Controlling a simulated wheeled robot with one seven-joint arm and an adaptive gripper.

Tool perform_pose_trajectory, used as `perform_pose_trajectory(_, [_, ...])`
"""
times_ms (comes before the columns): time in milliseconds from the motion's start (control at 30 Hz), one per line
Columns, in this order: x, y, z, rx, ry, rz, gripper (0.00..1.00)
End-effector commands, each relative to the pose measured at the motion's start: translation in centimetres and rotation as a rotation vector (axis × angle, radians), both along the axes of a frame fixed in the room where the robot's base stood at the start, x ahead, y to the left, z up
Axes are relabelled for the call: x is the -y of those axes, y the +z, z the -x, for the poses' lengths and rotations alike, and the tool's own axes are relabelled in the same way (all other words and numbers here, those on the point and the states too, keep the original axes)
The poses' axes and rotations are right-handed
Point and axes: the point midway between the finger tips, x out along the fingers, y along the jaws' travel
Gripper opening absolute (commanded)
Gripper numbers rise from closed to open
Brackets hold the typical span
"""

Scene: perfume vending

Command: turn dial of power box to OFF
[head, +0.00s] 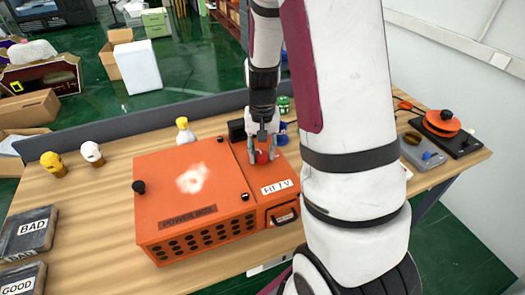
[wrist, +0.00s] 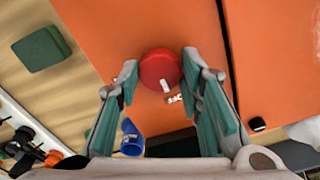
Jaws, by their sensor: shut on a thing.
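The orange power box (head: 160,185) stands on the wooden table, with a "POWER BOX" label on its front edge. Its round red dial (head: 262,157) is on the top at the right rear part. My gripper (head: 263,152) points down over the dial, with one finger on each side. In the wrist view the dial (wrist: 160,68) sits between the two fingertips (wrist: 161,76), and the gripper is shut on it. A white mark shows on the dial's rim, with small white lettering on the box beside it, too small to read surely.
A "FIT TV" label (head: 276,187) is on the box's right part. A grey device (head: 422,151) stands at the right. My arm hides the table's right middle.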

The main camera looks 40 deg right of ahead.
Motion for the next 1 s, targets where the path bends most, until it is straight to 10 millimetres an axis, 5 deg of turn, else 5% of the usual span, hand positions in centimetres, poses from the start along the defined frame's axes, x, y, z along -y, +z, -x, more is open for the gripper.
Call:
perform_pose_trajectory(467, [-0.01,0.05,-0.11,0.003,0.017,0.001,0.06])
perform_pose_trajectory(500, [-0.01,0.05,-0.11,0.003,0.017,0.001,0.38])
perform_pose_trajectory(567, [-0.02,0.05,-0.10,0.002,0.017,0.000,0.52])
perform_pose_trajectory(1000, [-0.01,0.82,-0.12,0.003,0.015,0.001,0.54])
